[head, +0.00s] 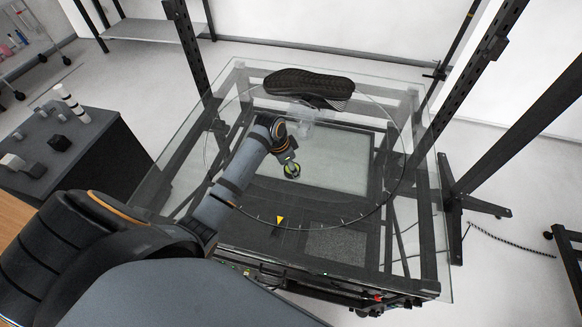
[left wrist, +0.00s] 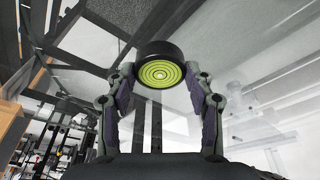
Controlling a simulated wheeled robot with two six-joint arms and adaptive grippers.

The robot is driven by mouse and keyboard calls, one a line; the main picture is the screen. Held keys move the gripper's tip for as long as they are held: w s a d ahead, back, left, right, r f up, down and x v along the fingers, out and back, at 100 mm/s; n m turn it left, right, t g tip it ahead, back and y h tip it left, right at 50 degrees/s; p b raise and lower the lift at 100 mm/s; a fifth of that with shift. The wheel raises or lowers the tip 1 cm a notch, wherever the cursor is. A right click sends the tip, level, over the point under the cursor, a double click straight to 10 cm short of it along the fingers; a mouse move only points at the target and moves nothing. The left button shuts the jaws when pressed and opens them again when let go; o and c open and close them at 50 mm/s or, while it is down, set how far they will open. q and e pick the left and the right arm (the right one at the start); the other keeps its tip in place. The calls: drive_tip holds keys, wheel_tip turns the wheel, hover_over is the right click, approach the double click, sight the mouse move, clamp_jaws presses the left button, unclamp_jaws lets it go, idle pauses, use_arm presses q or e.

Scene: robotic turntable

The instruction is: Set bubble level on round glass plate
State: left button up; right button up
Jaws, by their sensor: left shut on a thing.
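The bubble level (head: 292,170) is a small round black piece with a yellow-green ringed face. In the left wrist view the bubble level (left wrist: 160,75) sits between the fingertips, its green face towards the camera. My left gripper (head: 290,160) is shut on it over the middle of the round glass plate (head: 340,210). In the left wrist view my left gripper (left wrist: 162,88) has a finger on each side of the level. I cannot tell whether the level touches the glass. My right gripper is out of view.
A dark shoe (head: 308,86) lies at the far edge of the round plate, near a clear object (head: 300,118). A yellow triangle marker (head: 280,220) is at the near edge. Black upright posts (head: 470,80) stand at the right. A dark side table (head: 95,165) with small blocks is at the left.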

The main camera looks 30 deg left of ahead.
use_arm(q)
drive_tip(key=shift+w+a+f, duration=0.2)
drive_tip(key=shift+w+f, duration=0.3)
drive_tip(key=shift+f, duration=0.2)
drive_tip(key=shift+w+f+p, duration=0.1)
drive_tip(key=shift+f+p, duration=0.2)
wheel_tip(320, 180, down, 2)
drive_tip(key=shift+a+f+p, duration=0.1)
drive_tip(key=shift+f+p, duration=0.1)
drive_tip(key=shift+p, duration=0.25)
drive_tip(key=shift+f, duration=0.2)
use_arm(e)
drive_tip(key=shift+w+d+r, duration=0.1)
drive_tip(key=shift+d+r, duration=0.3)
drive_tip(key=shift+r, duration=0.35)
use_arm(q)
drive_tip(key=shift+f, duration=0.1)
drive_tip(key=o, duration=1.2)
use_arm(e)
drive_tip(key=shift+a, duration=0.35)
